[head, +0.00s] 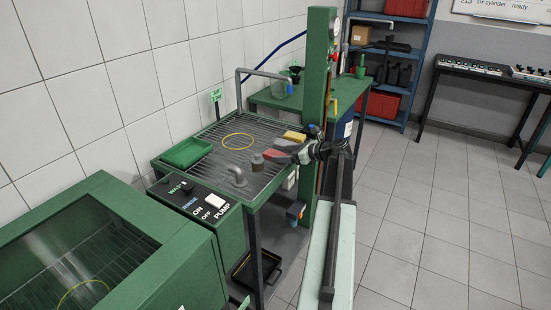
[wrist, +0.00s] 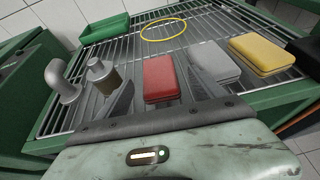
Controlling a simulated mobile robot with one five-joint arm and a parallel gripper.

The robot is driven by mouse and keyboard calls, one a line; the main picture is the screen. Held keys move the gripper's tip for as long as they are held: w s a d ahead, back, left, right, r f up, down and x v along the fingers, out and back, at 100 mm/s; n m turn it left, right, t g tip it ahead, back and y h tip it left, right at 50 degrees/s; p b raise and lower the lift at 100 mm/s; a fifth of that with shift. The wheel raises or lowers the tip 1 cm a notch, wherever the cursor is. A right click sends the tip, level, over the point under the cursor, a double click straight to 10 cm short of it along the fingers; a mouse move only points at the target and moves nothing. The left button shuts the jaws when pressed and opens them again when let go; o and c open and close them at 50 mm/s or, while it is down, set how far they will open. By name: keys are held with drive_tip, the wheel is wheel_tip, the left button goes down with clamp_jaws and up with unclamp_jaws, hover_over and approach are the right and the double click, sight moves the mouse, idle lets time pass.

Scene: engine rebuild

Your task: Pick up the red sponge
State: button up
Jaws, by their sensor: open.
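The red sponge (wrist: 161,79) lies flat on the metal grate of the green wash table, seen in the wrist view. In the head view a reddish patch (head: 278,156) shows beside my arm, partly hidden by it. My gripper (wrist: 161,98) is open, with one dark finger on each side of the sponge's near end. I cannot tell whether the fingers touch it. A grey sponge (wrist: 212,62) lies just right of the red one, close to the right finger. A yellow sponge (wrist: 262,54) lies farther right.
A brush-like piece (wrist: 102,75) and a grey bent spout (wrist: 62,82) stand left of the red sponge. A yellow ring (wrist: 163,29) and a green tray (wrist: 104,28) lie at the back. A green column (head: 318,100) rises right of the table. Tiled floor (head: 420,200) is clear to the right.

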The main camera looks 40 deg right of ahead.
sight(275, 154)
drive_tip(key=b+x, duration=0.2)
drive_tip(key=x, duration=0.3)
drive_tip(key=shift+a, duration=0.15)
drive_tip(key=c, duration=1.4)
drive_tip(key=shift+c, duration=0.2)
drive_tip(key=shift+r, duration=0.15)
wheel_tip(275, 154, up, 10)
drive_tip(key=p, duration=1)
